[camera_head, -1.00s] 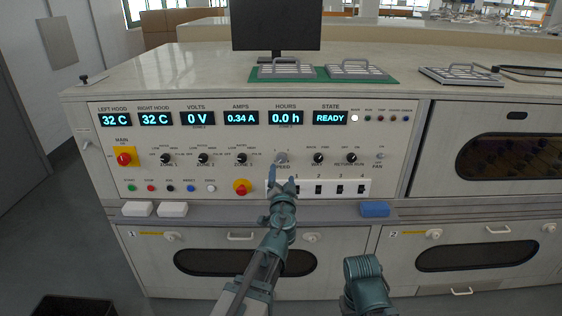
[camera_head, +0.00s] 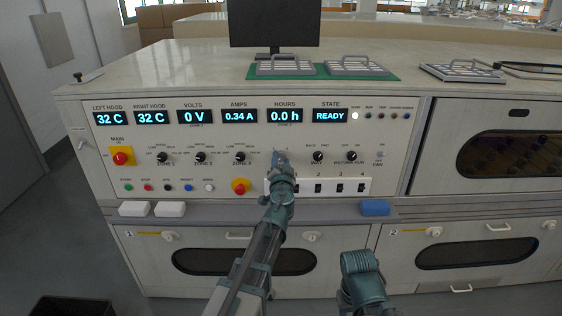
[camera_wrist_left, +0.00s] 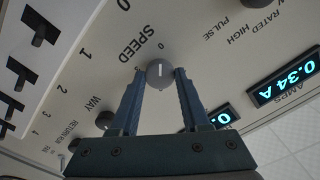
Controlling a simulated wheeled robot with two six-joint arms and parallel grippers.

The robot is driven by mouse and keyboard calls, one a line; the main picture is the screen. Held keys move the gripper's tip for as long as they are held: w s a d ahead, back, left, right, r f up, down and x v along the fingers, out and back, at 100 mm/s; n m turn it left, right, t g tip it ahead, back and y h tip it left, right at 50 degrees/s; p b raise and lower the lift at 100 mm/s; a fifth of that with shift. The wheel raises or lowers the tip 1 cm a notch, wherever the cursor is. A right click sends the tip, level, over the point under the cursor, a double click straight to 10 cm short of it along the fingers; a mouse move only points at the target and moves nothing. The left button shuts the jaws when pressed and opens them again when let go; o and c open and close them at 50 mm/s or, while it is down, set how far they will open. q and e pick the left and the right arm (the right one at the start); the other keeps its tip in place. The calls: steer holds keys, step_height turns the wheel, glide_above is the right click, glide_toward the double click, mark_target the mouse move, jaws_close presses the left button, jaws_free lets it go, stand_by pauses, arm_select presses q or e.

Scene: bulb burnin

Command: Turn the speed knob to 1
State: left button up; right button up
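The speed knob (camera_wrist_left: 160,73) is a grey round knob with a white line on its face. In the left wrist view the line points up, toward a printed 0. In the head view my left gripper (camera_head: 279,156) hides the knob. In the left wrist view the two fingers of my left gripper (camera_wrist_left: 160,76) stand on either side of the knob, with a slight gap seeming to show at each side. The gripper is open around it. My right gripper is not visible; only part of my right arm shows at the lower middle of the head view.
Below the knob is a white strip of black rocker switches (camera_head: 340,187). A red emergency button (camera_head: 241,186) is to the lower left. The zone 3 knob (camera_head: 239,157) is left, the way knob (camera_head: 318,156) right. A blue block (camera_head: 375,208) lies on the ledge.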

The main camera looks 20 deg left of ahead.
arm_select(q)
jaws_close()
steer(key=shift+m, duration=0.4)
steer(key=m, duration=0.8)
steer(key=shift+m, duration=0.3)
steer(key=m, duration=0.4)
steer(key=shift+f, duration=0.1)
steer(key=shift+m, duration=2.4)
